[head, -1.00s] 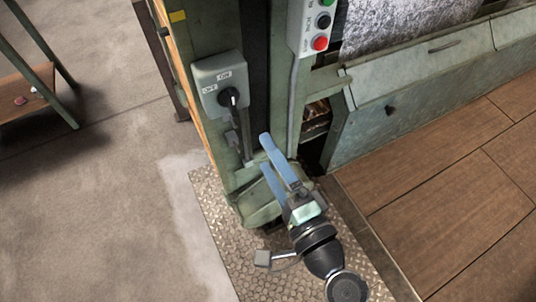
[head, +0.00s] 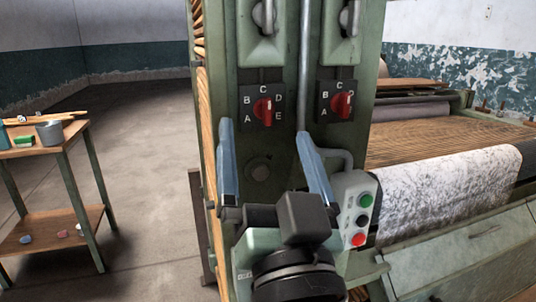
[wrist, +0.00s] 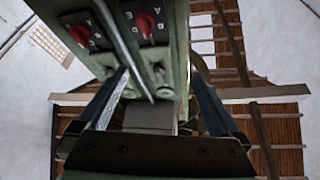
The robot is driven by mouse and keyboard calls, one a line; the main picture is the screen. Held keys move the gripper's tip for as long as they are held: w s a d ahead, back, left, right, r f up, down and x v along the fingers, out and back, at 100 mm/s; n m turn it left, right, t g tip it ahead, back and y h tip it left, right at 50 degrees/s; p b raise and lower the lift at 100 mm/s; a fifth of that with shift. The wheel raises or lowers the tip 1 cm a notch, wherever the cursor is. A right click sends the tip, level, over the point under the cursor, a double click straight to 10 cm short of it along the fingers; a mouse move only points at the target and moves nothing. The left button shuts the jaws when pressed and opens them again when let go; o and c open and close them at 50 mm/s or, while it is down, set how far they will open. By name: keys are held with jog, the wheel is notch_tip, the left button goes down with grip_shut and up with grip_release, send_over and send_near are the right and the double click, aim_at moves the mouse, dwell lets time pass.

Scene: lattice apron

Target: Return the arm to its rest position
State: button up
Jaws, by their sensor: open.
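My gripper (head: 264,132) is in front of the green machine column (head: 283,62) in the head view. Its two blue fingers are spread wide and point upward, with nothing between them. In the head view the fingers frame a round dark knob on the column; I cannot tell how far the fingers are from the panel. In the wrist view my gripper (wrist: 159,76) also shows its two fingers apart and empty, with the column beyond. The lower arm is hidden behind my wrist.
Two red selector knobs, left (head: 262,109) and right (head: 342,104), sit above. A push-button box (head: 352,215) is just right of the gripper. Rollers with grey-white cloth (head: 448,190) are at right. A small table (head: 68,153) stands left, with open floor between.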

jog(key=s+r+n+t+h, duration=0.1)
jog(key=s+r+t+h, duration=0.1)
jog(key=s+r, duration=0.35)
jog(key=s+r+n+t+h, duration=0.1)
jog(key=s+r+t, duration=0.15)
jog(key=r, duration=0.65)
notch_tip(320, 180, up, 19)
jog(key=p, duration=1.9)
jog(key=shift+a+h, duration=0.15)
jog(key=shift+h, duration=0.15)
